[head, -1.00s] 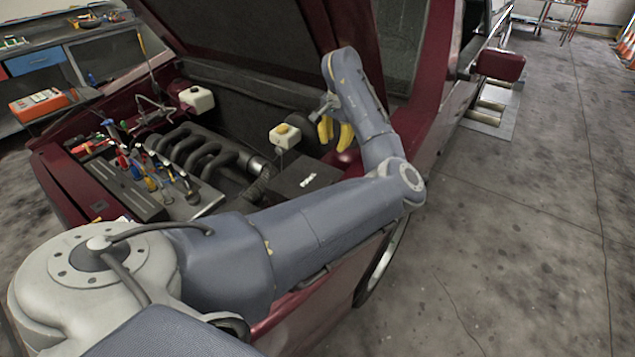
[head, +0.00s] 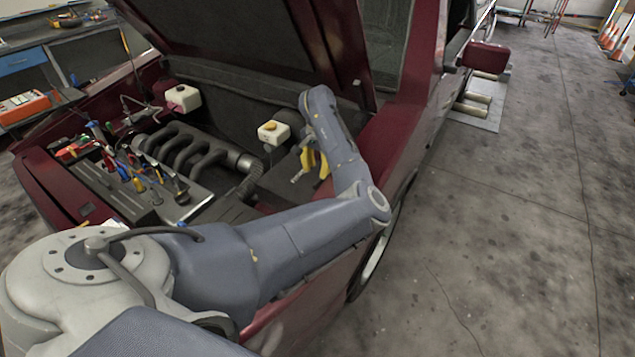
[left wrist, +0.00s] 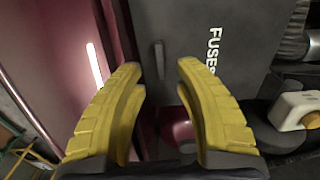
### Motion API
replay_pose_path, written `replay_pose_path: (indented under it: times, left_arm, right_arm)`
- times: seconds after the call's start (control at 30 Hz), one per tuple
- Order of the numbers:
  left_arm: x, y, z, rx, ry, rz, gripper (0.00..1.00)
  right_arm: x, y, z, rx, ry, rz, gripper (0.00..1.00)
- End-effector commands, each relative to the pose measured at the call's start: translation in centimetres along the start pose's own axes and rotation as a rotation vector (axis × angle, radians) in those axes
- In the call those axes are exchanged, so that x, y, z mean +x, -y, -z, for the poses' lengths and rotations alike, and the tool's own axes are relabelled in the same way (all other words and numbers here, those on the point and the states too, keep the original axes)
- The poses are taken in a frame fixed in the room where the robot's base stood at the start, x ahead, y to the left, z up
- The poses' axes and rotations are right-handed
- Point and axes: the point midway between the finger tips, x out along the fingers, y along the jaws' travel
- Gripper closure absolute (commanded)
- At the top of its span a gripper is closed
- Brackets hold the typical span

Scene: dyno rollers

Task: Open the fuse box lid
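The fuse box (head: 272,187) is a dark box in the engine bay, partly hidden behind my left arm in the head view. In the left wrist view its grey lid (left wrist: 190,25) bears the word FUSES and looks shut. A small upright handle (left wrist: 159,58) stands out near the lid's edge. My left gripper (head: 313,166) is over the box, with its yellow fingers pointing down. In the left wrist view the gripper (left wrist: 159,72) is open and empty, its fingertips on either side of the handle's line. I cannot tell whether they touch the lid. My right gripper is out of view.
A white reservoir with a yellow cap (head: 273,133) stands close behind the box. The engine manifold (head: 190,148) and a tray of tools (head: 140,185) lie to the left. The raised hood (head: 240,40) hangs above; the red fender (left wrist: 65,50) is beside the box.

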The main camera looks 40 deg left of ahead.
Motion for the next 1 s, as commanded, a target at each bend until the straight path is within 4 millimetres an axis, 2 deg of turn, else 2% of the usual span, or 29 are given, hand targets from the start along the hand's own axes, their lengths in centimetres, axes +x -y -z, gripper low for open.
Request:
replay_pose_path:
  times: [0.03,0.2,0.4,0.6,0.93,1.0]
  left_arm:
    - [1.0,0.1,-0.1,0.001,0.004,0.001,0.67]
    - [3.4,0.0,-0.1,0.002,0.004,0.001,0.67]
    - [5.2,0.0,0.0,0.002,0.002,0.0,0.67]
    - [5.9,0.0,0.0,0.001,0.001,0.0,0.67]
    - [6.0,0.0,0.0,0.001,0.001,0.0,0.65]
    - [6.0,0.0,0.0,0.001,0.0,0.0,0.74]
  right_arm:
    - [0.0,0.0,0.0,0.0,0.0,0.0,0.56]
    - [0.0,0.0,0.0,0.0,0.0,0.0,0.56]
    - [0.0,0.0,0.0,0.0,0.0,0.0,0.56]
    - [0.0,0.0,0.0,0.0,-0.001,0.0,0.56]
    - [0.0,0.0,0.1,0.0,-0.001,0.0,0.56]
    - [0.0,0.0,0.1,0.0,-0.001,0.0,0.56]
